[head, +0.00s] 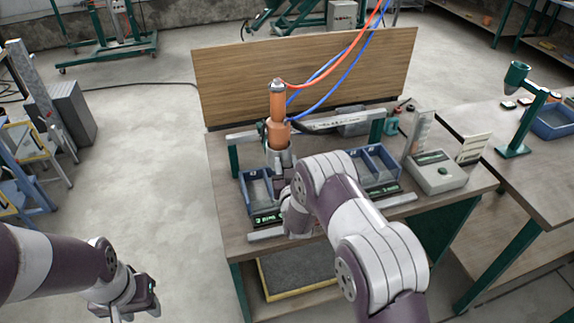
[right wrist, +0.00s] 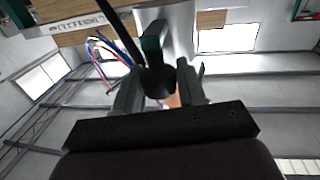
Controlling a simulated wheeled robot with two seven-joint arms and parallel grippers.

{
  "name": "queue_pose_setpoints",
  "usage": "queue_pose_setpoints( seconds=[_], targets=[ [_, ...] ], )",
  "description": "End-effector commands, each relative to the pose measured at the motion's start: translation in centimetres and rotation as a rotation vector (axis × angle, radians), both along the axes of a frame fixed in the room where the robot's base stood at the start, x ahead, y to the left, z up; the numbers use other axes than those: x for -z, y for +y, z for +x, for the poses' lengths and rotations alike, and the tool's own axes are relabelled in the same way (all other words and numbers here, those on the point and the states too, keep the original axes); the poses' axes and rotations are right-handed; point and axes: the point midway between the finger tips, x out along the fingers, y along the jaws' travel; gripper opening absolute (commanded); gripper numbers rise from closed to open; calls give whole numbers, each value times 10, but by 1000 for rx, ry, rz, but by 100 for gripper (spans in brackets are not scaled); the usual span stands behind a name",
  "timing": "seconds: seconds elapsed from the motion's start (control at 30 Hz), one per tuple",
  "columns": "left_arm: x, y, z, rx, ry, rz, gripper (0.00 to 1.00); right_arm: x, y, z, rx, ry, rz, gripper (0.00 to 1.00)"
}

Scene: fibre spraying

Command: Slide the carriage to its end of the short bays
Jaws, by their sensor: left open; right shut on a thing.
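The carriage (head: 280,156) sits on a rail above the bays, with an orange spray unit (head: 277,125) standing upright on it. My right gripper (head: 290,190) is at the carriage's near side, largely hidden by my own wrist in the head view. In the right wrist view, the fingers (right wrist: 158,88) are shut on a dark handle (right wrist: 156,70). My left gripper (head: 138,302) is open and empty, low at the left, away from the table.
Red and blue hoses (head: 335,75) rise from the spray unit. A wooden backboard (head: 310,70) stands behind the table (head: 222,160). A grey scale-like box (head: 436,172) stands right of the bays. A green stand (head: 520,110) is on the right table. Open floor lies left.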

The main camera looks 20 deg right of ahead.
Motion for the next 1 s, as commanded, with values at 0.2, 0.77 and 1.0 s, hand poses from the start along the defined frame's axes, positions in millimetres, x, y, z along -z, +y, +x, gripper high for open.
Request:
queue_pose_setpoints(
  seconds=[0.2,0.77,1.0],
  targets=[
    [5,0,0,0,0,0,43,2,-11,0,4,0,-1,0],
    [48,0,0,0,0,0,43,4,-106,3,6,-3,-3,0],
    [69,0,0,0,0,0,43,4,-152,5,7,-3,-2,0]
  ],
)
